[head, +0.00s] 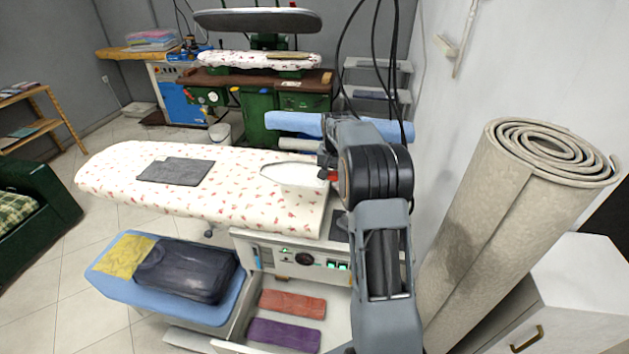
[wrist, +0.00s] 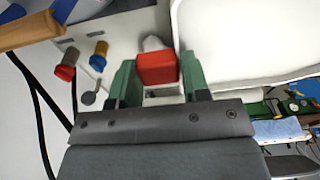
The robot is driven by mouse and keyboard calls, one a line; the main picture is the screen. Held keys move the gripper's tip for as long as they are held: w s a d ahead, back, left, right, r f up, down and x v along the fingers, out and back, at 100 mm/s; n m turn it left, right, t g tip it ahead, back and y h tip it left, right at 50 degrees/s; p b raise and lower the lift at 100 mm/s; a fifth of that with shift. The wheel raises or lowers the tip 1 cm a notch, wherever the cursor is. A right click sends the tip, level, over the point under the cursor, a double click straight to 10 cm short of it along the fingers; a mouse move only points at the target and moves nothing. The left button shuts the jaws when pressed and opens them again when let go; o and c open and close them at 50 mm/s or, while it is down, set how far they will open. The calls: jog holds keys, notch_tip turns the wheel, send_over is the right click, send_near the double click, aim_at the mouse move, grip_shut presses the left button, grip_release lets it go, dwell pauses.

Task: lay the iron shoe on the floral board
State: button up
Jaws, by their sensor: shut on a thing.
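The iron shoe (head: 293,174) is a white, flat, pointed plate with a red block at its right end. My gripper (head: 329,165) is shut on that red block, which shows between the green fingers in the wrist view (wrist: 157,67). The white plate fills the upper right of the wrist view (wrist: 245,40). In the head view the shoe appears over the right part of the floral board (head: 240,180), a long white board with small red flowers. I cannot tell whether the shoe touches it. My wrist partly hides the board's right end.
A dark grey cloth (head: 176,171) lies on the board's left half. Below stand a blue tray (head: 205,312) with a dark bundle and a control panel (head: 290,257). A rolled carpet (head: 490,220) stands at right. A green press (head: 285,105) stands behind.

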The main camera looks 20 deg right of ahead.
jog(key=w+f+p, duration=0.1)
jog(key=w+f, duration=0.1)
jog(key=w, duration=0.1)
jog(key=w+a+f, duration=0.1)
jog(key=w+f, duration=0.2)
jog(key=shift+w+a+f+p, duration=0.1)
jog(key=shift+w+f+p, duration=0.05)
jog(key=shift+f+p, duration=0.2)
jog(key=shift+w+a+f, duration=0.1)
jog(key=shift+w+f, duration=0.35)
jog(key=shift+f, duration=0.15)
notch_tip(320, 180, down, 3)
jog(key=shift+w+f+p, duration=0.1)
jog(key=shift+p, duration=0.4)
jog(key=o, duration=1)
